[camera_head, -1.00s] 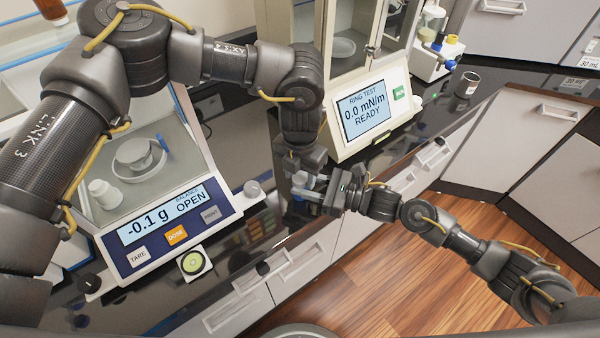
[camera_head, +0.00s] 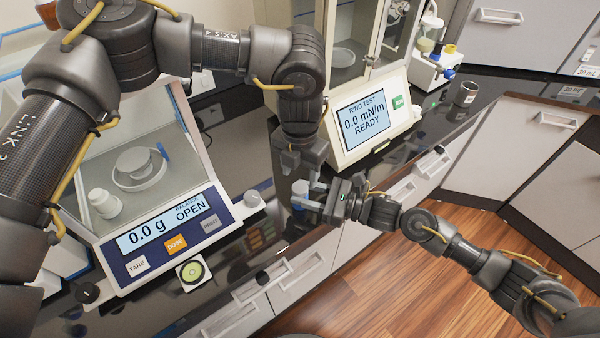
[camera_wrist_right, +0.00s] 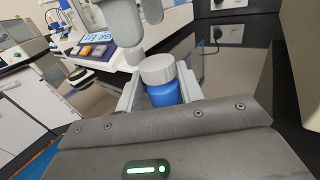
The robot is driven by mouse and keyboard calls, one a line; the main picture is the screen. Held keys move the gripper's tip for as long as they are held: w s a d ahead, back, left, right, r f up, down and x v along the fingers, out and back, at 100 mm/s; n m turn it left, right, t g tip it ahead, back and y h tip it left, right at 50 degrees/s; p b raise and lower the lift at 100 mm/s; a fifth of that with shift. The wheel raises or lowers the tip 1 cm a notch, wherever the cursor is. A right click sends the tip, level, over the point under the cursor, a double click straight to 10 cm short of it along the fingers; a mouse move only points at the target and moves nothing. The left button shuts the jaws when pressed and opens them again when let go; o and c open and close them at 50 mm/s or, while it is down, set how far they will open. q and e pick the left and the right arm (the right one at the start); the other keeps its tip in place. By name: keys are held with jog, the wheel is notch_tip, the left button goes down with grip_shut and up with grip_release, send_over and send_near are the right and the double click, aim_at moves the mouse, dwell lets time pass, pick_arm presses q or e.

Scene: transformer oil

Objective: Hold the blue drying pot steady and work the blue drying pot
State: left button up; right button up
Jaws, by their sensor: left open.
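The blue drying pot (camera_wrist_right: 165,93) stands between the fingers of my right gripper (camera_wrist_right: 160,96), with its pale grey lid (camera_wrist_right: 157,69) on top. In the head view the lid (camera_head: 300,188) shows, and the fingers hide most of the pot's body. My right gripper (camera_head: 312,201) reaches in from the right and is shut on the pot. My left gripper (camera_head: 303,168) points down just above the lid and is open. In the right wrist view its fingers (camera_wrist_right: 130,52) show beside and behind the lid, and I cannot tell whether they touch it.
The balance (camera_head: 165,240) at left reads 0.0 g, OPEN, with a dish and a white bottle (camera_head: 103,203) inside. A ring test device (camera_head: 368,118) reads READY behind the grippers. A small cup (camera_head: 466,93) stands at right on the black worktop. Drawers lie below the front edge.

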aim_at(300, 187)
jog(key=o, duration=0.5)
jog(key=shift+c, duration=0.2)
pick_arm(q)
notch_tip(300, 187, down, 4)
jog(key=b, duration=0.4)
jog(key=shift+f, duration=0.2)
pick_arm(e)
jog(key=v, duration=1.1)
